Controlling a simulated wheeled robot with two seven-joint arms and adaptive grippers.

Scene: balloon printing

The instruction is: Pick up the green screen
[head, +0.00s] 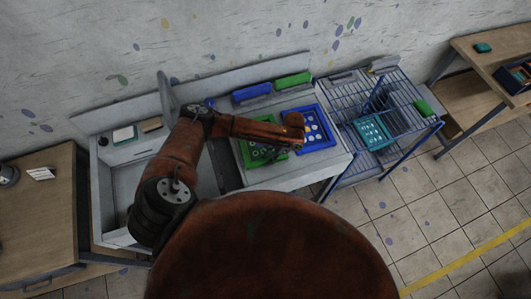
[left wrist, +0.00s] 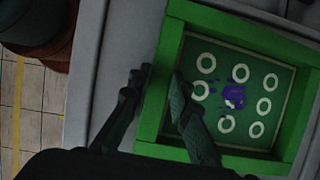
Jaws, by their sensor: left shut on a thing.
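The green screen (head: 246,158) is a green frame around a dark green panel with white rings, on the white worktop left of the blue screen (head: 329,139). My left arm reaches over it from the left and partly hides it. In the left wrist view the green screen (left wrist: 232,28) shows a purple blot in the middle of its ring pattern. My left gripper (left wrist: 158,80) has one finger outside and one inside the frame's left bar and is shut on that bar. I cannot tell whether the screen is off the worktop. My right gripper is not in view.
A blue holder (head: 252,92) and a green holder (head: 293,80) stand along the worktop's back. A blue wire rack (head: 350,92) with a teal basket (head: 372,132) stands to the right. Wooden tables stand at the far left and far right. The tiled floor at right is clear.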

